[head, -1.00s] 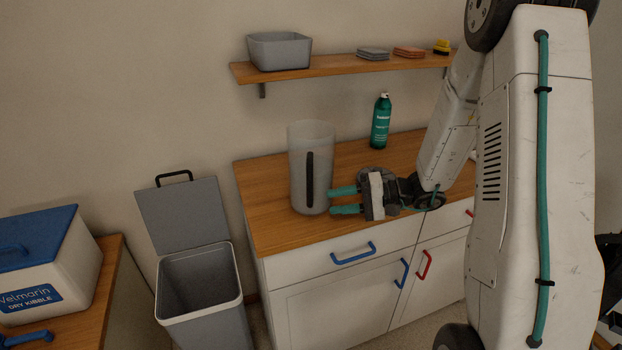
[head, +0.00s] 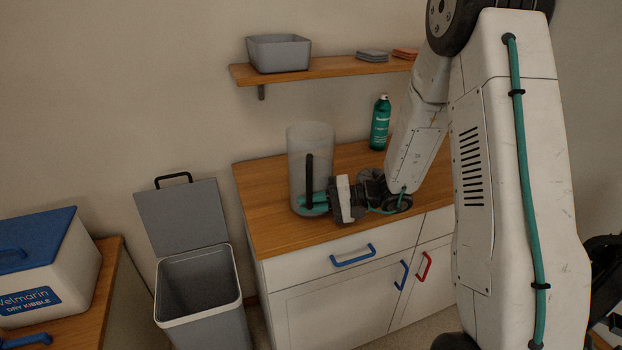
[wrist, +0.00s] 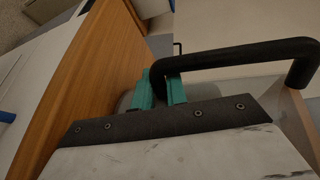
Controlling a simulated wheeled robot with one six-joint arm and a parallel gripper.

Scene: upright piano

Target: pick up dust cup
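The dust cup (head: 318,143) is a tall translucent grey cylinder with a black upright handle (head: 309,180). It stands upright on the wooden counter near its left end. My gripper (head: 312,203) has reached the handle from the right, with its teal fingers at the lower part of it. In the wrist view the black handle (wrist: 235,60) crosses the picture, and its near end lies between the two fingers (wrist: 160,90) with no clear gap. The fingers look shut on it. The cup's body is mostly hidden in the wrist view.
A green spray bottle (head: 380,124) stands at the back of the counter (head: 270,205). A shelf (head: 330,68) with a grey bin (head: 279,53) hangs above the cup. An open, lidded trash bin (head: 200,288) stands on the floor left of the cabinet.

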